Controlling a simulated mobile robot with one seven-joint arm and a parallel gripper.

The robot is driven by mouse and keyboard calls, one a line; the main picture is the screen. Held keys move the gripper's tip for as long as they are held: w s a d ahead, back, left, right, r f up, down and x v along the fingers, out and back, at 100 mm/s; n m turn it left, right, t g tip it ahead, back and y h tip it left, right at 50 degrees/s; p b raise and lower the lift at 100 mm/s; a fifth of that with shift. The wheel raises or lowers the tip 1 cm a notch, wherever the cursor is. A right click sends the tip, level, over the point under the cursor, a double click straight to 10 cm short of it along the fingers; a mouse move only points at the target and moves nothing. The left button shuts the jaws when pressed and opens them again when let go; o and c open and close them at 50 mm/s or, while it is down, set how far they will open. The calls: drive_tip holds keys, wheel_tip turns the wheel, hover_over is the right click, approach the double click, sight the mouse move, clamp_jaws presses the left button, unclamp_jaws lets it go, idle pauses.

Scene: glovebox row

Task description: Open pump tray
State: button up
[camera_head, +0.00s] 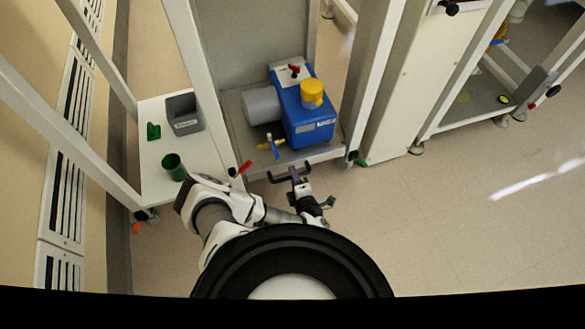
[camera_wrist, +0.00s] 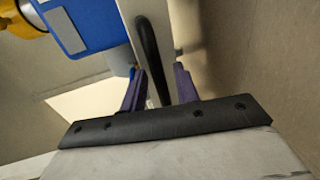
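The pump tray (camera_head: 240,142) is a grey shelf low in the frame, carrying a blue pump (camera_head: 305,118) with a yellow cap and a grey motor. A black bar handle (camera_head: 275,178) sits on its front edge. My gripper (camera_head: 294,174) is at the handle, in front of the tray. In the wrist view, the purple fingers of my gripper (camera_wrist: 159,85) stand apart, with the black handle (camera_wrist: 147,50) running down between them. A gap shows between the fingers; I see no clear grip on the bar. Part of the pump (camera_wrist: 82,25) shows at upper left.
On the left, a white shelf (camera_head: 153,182) holds a grey bin (camera_head: 184,113), a green cup (camera_head: 174,167) and a small green object (camera_head: 153,131). White frame posts stand either side of the tray. The floor (camera_head: 440,210) to the right is clear.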

drive_tip(key=shift+w, duration=0.25)
clamp_jaws()
idle(0.3)
